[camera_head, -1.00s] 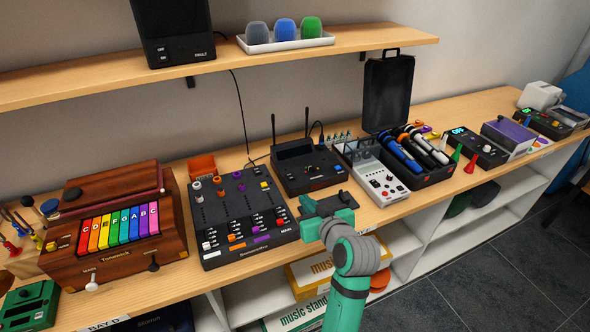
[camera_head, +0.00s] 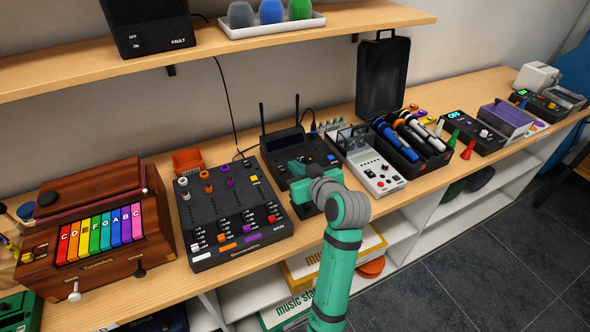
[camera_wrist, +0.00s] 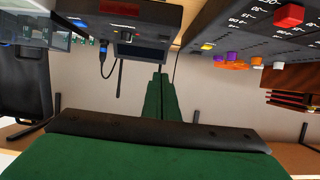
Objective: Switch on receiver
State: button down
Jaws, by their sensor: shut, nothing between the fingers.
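The black mixer (camera_head: 215,228) stands close on the left and a white-grey control box (camera_head: 378,178) close on the right. An open black microphone case (camera_head: 432,160) is farther right. A shelf (camera_head: 100,66) hangs above the bench.

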send_over(287, 178)
jog(key=f, duration=0.2)
jog(key=w+f, duration=0.1)
jog(key=shift+a, duration=0.25)
jog(key=shift+s+d+f, duration=0.1)
jog(key=shift+s+f, duration=0.1)
jog(key=shift+f, duration=0.4)
jog(key=shift+s+d+f, duration=0.1)
jog(key=shift+s+f, duration=0.1)
jog(key=shift+f, duration=1.05)
jog(key=shift+s+f, duration=0.15)
jog(key=shift+f, duration=0.3)
jog(key=shift+r, duration=0.15)
jog(key=shift+r, duration=0.8)
jog(key=shift+r, duration=0.1)
